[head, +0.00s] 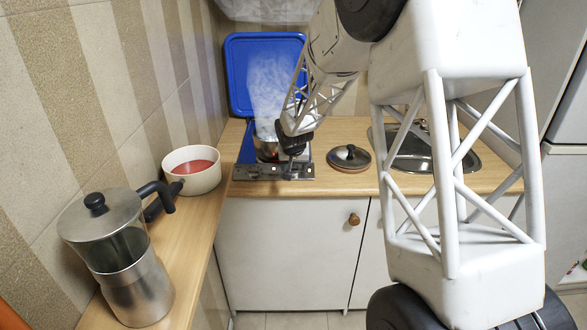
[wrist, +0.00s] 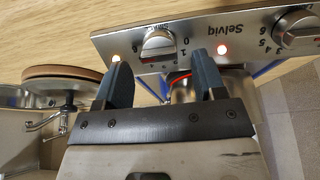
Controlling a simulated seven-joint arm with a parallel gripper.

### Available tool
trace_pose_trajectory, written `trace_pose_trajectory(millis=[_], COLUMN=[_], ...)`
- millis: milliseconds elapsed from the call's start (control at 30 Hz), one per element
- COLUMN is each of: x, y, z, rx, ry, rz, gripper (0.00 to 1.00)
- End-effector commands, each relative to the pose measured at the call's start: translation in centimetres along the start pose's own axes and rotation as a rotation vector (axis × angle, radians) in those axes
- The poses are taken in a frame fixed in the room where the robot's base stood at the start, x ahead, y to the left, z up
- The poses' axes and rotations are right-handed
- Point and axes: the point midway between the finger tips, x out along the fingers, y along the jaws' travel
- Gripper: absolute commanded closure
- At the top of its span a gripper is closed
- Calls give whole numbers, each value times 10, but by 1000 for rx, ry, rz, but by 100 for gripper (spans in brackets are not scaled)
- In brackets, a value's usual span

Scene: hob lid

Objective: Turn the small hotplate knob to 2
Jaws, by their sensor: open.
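The hob's metal control panel (wrist: 258,40) shows upside down in the wrist view, with the name Selviq. A silver knob (wrist: 160,43) with a scale including 0 and 1 sits between my fingertips. A second silver knob (wrist: 298,27), with numbers up to 6, is at the right. My gripper (wrist: 160,72) is open, one finger on each side of the first knob; contact cannot be told. The knob's exact setting is hard to read. In the head view the panel (head: 246,173) is at the counter's front, and my gripper (head: 292,148) is just above it.
A raised blue lid (head: 238,75) stands behind the hob, with steam before it. A pot (head: 265,150) is on the hob. Two panel lights (wrist: 222,50) glow.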

Motion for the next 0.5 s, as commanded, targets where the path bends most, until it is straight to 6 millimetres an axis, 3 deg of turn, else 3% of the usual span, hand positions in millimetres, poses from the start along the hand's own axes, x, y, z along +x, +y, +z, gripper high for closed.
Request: trace_pose_trajectory(millis=[200,500], x=[14,18], y=[0,0], z=[0,0], rx=[0,-1], ry=[-1,0], rz=[0,0], gripper=[36,36])
